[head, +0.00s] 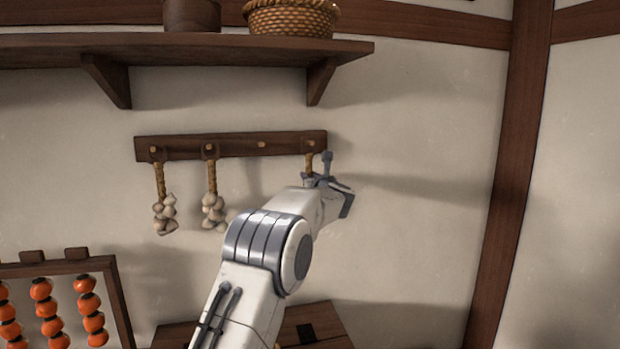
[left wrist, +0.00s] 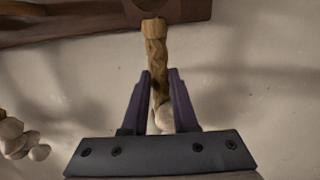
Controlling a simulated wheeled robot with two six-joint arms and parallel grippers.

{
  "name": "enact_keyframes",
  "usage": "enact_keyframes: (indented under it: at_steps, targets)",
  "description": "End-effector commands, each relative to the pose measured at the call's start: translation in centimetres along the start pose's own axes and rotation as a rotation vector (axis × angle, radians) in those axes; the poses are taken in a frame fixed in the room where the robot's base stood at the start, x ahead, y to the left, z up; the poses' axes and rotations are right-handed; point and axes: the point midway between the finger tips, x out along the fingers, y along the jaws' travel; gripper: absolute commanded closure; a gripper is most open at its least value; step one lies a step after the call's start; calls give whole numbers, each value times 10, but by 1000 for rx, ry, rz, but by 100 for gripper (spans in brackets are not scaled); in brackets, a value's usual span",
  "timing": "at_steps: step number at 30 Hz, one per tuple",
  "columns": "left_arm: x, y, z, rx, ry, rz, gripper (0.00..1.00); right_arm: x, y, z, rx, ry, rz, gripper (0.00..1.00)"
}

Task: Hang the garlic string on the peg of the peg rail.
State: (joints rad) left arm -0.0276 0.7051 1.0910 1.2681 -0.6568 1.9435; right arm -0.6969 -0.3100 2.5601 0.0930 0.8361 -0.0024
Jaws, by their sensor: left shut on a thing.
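The dark wooden peg rail (head: 235,146) is fixed to the wall below the shelf. My left gripper (head: 318,179) is just below its right end, shut on the braid of a garlic string (head: 309,163). In the left wrist view the braid (left wrist: 156,55) stands upright between the fingers of my left gripper (left wrist: 160,75), with a pale bulb (left wrist: 165,117) low between them. The braid's top overlaps the rail (left wrist: 90,22); I cannot tell whether it is around a peg. My arm hides most of the bulbs. My right gripper is not in view.
Two other garlic strings (head: 161,205) (head: 212,205) hang from the rail's left pegs. A bare peg (head: 262,144) lies between them and my gripper. A bracketed shelf (head: 200,48) with a basket (head: 291,18) is above. The wall right of the rail is clear.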

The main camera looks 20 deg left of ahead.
Motion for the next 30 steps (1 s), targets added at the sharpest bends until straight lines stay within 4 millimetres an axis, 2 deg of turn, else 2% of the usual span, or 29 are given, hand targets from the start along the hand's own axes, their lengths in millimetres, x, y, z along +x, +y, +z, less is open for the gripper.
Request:
enact_keyframes:
  at_steps: [11,12,14,15,25,30]
  targets:
    - [0,0,1,-1,-2,0,100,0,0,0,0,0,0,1]
    - [0,0,1,-1,-2,0,66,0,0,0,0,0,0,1]
    - [0,0,1,-1,-2,0,43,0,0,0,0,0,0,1]
    - [0,0,1,-1,-1,0,38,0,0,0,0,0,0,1]
    - [-2,0,-1,0,0,-1,38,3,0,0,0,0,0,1]
    - [-21,-1,-4,-2,-1,-3,38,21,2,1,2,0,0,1]
